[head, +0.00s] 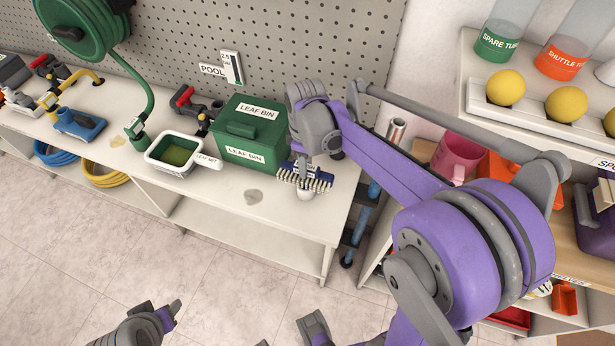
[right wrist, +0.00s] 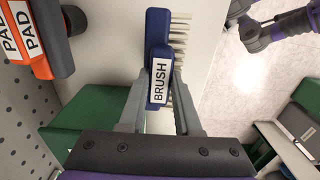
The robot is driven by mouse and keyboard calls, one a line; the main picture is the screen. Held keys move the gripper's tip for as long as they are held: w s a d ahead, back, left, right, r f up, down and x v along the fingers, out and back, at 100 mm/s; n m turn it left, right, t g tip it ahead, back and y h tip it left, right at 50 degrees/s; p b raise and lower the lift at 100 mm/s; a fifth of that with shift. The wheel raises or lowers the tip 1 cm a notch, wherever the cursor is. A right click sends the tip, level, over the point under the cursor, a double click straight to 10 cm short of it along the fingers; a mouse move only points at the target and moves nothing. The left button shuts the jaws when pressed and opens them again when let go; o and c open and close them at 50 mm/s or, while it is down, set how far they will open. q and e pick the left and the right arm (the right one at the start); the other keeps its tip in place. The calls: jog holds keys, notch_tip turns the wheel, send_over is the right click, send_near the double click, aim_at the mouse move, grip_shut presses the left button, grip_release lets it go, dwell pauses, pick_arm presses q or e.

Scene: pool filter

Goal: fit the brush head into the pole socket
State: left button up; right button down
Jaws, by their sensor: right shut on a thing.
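The blue brush head (head: 309,178) with pale bristles and a BRUSH label is at the right end of the white bench. In the right wrist view the brush head (right wrist: 158,62) sits between both fingers of my right gripper (right wrist: 158,92), which is shut on it. In the head view my right gripper (head: 302,163) reaches down onto it from above. A small whitish round piece (head: 305,195) shows just below the brush; I cannot tell whether it is the pole socket. My left gripper (head: 173,312) is low at the left, away from the bench; its jaw opening is unclear.
A green leaf bin (head: 252,133) and a leaf net tray (head: 178,153) stand left of the brush. A grey pegboard (head: 270,45) is behind. A metal cylinder (head: 396,130) and blue tubes (head: 358,225) are beyond the bench's right end. Shelves with yellow balls (head: 567,103) are at right.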

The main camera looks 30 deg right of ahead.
pick_arm(q)
jog(key=shift+w+r+p, duration=0.15)
jog(key=shift+r+p, duration=0.5)
jog(key=shift+r, duration=0.15)
pick_arm(e)
jog(key=shift+r, duration=1.1)
jog(key=shift+r+p, duration=1.9)
jog(key=shift+r, duration=1.05)
pick_arm(q)
jog(key=r, duration=0.2)
jog(key=w+r, duration=0.1)
jog(key=r, duration=0.1)
jog(key=shift+w+r, duration=0.15)
jog(key=shift+r, duration=0.05)
pick_arm(e)
jog(key=shift+f, duration=0.1)
